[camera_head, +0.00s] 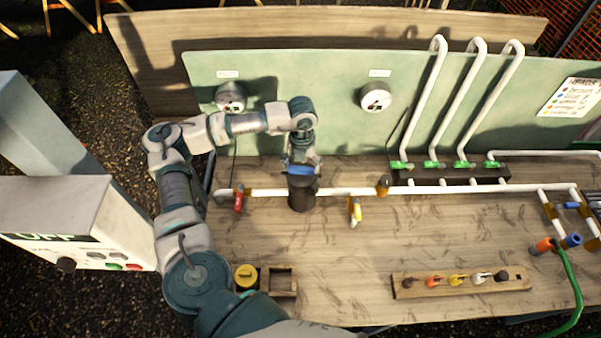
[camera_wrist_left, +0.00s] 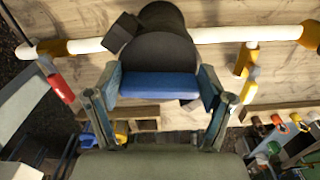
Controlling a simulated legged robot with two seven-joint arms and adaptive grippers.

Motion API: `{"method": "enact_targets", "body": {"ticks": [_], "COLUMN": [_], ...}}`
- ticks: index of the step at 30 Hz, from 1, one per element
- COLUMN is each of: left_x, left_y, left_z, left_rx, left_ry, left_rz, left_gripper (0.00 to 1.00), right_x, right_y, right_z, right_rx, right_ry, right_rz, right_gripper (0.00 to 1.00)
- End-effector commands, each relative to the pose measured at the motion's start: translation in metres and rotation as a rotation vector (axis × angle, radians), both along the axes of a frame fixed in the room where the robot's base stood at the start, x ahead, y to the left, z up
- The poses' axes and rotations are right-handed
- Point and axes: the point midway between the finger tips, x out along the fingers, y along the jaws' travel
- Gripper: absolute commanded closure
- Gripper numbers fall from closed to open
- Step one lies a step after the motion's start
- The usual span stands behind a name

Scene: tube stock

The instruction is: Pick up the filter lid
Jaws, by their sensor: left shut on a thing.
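My left gripper (camera_head: 301,166) points down over the pipe line at the left part of the board. In the left wrist view its fingers (camera_wrist_left: 160,88) close around a blue piece (camera_wrist_left: 158,85) that I take for the filter lid. It also shows in the head view (camera_head: 300,171). Right by the blue piece is a dark round filter body (camera_head: 302,197), set on the white pipe; it shows in the left wrist view too (camera_wrist_left: 158,48). I cannot tell whether lid and body are apart. My right gripper is not in view.
A red-handled valve (camera_head: 239,198) is left of the filter and a yellow-handled valve (camera_head: 355,211) right of it. A yellow-topped round part (camera_head: 246,276) stands beside a small wooden frame (camera_head: 284,281). A wooden rack (camera_head: 463,284) holds several coloured plugs. A green panel (camera_head: 300,110) rises behind.

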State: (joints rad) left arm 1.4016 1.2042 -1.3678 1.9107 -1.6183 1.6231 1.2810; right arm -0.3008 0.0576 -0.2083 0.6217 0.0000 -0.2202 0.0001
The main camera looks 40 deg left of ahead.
Motion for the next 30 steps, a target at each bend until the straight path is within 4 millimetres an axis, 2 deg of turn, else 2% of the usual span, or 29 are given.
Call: {"method": "enact_targets", "body": {"ticks": [9,13,17,22,27,30], "left_x": [-0.001,0.000,-0.002,-0.032,-0.064,-0.084], "left_y": [0.004,0.003,0.002,-0.026,-0.053,-0.069], "left_z": [0.005,0.018,0.037,0.038,0.042,0.045], "left_rx": [0.002,0.001,0.001,0.004,0.006,0.006], "left_ry": [0.001,-0.002,-0.002,0.000,-0.002,-0.001], "left_rz": [0.004,0.003,0.000,-0.004,-0.005,-0.004], "left_gripper": [0.63,0.63,0.63,0.63,0.63,0.63], "right_x": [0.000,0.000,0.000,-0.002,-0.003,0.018], "right_y": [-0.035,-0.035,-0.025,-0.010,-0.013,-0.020], "right_z": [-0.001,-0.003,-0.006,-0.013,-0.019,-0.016], "right_rx": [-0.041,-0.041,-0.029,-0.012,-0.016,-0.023], "right_ry": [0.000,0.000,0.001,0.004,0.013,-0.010], "right_rz": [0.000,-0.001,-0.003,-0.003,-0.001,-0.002], "right_gripper": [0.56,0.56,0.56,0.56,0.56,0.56]}}
